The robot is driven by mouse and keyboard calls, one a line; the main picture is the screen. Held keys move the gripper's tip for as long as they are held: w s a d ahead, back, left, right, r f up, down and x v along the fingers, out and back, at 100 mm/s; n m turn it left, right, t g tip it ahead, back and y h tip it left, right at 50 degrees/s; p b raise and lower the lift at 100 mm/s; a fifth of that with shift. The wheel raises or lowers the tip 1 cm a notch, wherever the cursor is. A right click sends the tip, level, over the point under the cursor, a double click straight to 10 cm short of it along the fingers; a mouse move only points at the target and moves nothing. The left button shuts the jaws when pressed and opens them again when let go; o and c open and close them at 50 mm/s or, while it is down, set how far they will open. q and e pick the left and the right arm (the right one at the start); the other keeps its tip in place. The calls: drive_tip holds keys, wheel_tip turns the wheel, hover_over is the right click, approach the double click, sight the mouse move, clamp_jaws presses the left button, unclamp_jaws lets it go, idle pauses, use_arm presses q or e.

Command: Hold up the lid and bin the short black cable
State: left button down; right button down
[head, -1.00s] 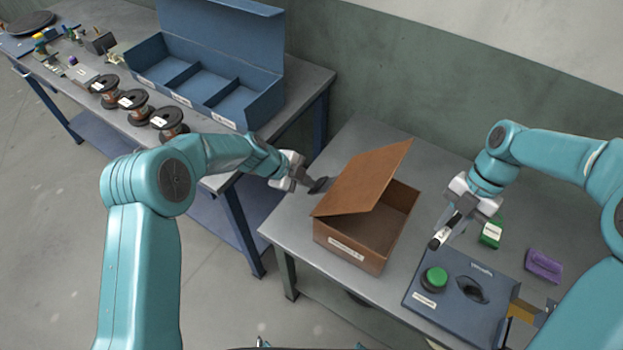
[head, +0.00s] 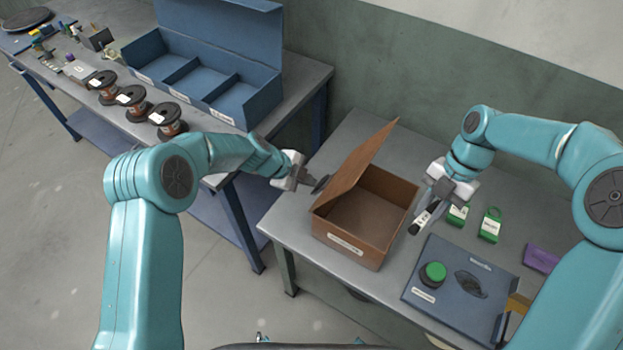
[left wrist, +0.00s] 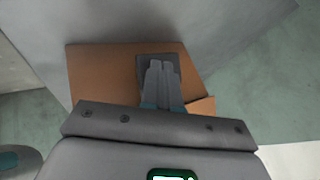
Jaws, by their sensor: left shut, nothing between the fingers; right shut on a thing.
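The brown box (head: 345,243) stands on the near table with its hinged lid (head: 355,165) tilted up steeply on the left side. My left gripper (head: 321,184) is shut and empty at the outer face of the lid. In the left wrist view its fingers (left wrist: 163,80) lie over the brown lid (left wrist: 100,78); contact is hard to tell. My right gripper (head: 432,206) is shut on a short black piece with a white band, the short black cable (head: 420,222), just right of the box's right wall. The visible box floor looks empty.
A blue panel (head: 450,300) with a green button (head: 433,273) lies right of the box. Two green labelled items (head: 490,226) and a purple block (head: 541,258) lie beyond it. A blue compartment bin (head: 240,105) and several spools (head: 167,118) stand on the far table.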

drive_tip(key=w+a, duration=0.5)
drive_tip(key=a, duration=0.3)
idle(0.4)
drive_tip(key=shift+s, duration=0.1)
drive_tip(key=shift+c, duration=2.1)
unclamp_jaws()
drive_tip(key=shift+d, duration=0.1)
drive_tip(key=s+d+r, duration=0.3)
drive_tip(key=s+d, duration=0.3)
drive_tip(key=d, duration=0.5)
drive_tip(key=shift+s, duration=0.4)
